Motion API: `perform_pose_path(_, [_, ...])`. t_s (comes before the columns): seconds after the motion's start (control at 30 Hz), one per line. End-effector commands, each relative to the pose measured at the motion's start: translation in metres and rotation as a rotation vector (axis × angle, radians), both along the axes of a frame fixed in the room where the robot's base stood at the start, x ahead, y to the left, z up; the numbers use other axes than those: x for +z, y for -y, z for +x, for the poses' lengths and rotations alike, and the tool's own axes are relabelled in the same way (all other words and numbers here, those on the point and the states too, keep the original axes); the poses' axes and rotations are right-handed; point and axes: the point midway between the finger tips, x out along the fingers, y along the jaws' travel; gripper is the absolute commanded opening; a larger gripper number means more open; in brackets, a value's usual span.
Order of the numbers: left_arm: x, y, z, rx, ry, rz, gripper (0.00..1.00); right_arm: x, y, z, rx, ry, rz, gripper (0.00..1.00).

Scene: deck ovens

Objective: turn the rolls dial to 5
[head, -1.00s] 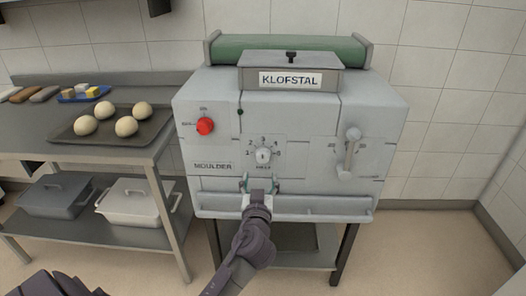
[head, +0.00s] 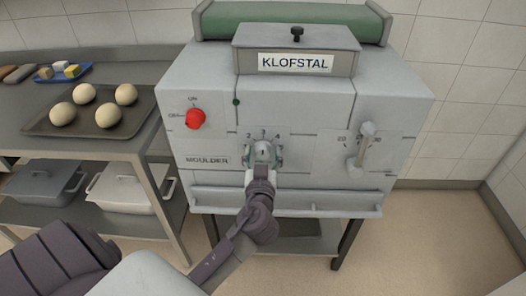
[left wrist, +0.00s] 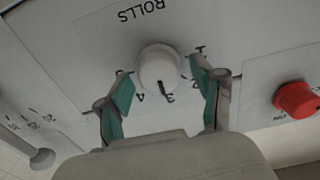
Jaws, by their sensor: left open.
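The rolls dial (head: 262,150) is a pale round knob on the front of the grey moulder. In the left wrist view the dial (left wrist: 157,66) shows its dark mark at the 3, with the 4 beside it; the word ROLLS appears upside down. My left gripper (head: 263,158) is open in front of the dial. In the left wrist view its green-padded fingertips (left wrist: 161,73) stand on either side of the knob, with gaps visible. The fingers hide part of the number scale. My right gripper is out of view.
A red switch knob (head: 195,119) is left of the dial and a lever (head: 361,146) is to the right. A ledge (head: 320,202) runs below the panel. A table at left holds a tray (head: 40,125) of dough balls.

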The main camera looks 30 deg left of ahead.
Motion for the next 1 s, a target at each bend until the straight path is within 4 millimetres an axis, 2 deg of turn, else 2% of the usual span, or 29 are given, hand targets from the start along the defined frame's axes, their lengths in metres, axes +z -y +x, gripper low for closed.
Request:
perform_pose_path(0.03, [0.0000,-0.0001,0.0001,0.000,0.000,0.000,0.67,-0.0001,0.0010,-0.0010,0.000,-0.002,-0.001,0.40])
perform_pose_path(0.4, [0.0003,-0.0001,0.0003,0.000,0.000,0.001,0.08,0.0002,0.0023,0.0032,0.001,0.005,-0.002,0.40])
perform_pose_path(0.77, [0.0005,0.0002,0.0005,-0.001,-0.033,0.058,0.08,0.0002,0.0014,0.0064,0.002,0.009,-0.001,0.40])
perform_pose_path(1.0, [0.0010,0.0002,0.0007,0.001,-0.121,0.200,0.08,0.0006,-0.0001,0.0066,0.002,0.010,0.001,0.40])
